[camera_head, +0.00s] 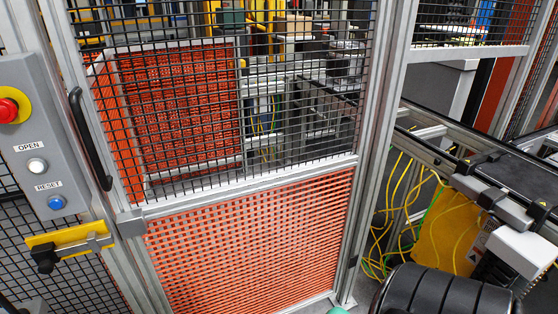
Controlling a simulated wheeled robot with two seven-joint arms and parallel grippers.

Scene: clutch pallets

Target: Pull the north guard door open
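The guard door (250,178) fills the middle of the head view. It has a grey metal frame, black wire mesh above and an orange perforated lower panel. It looks shut, standing between the left post and the right post. A black vertical bar handle (90,138) is on its left side. A yellow latch with a black knob (70,246) sits at the left, below the handle, beside a grey bracket (130,222) on the door's edge. I cannot tell whether the latch is engaged. Neither gripper is in view, and nothing touches the handle.
A grey control box (38,140) with a red button, OPEN and RESET buttons stands left of the handle. A conveyor (500,180) with yellow cables runs at the right. A black ribbed rounded object (440,292) is at the lower right. Machinery stands behind the mesh.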

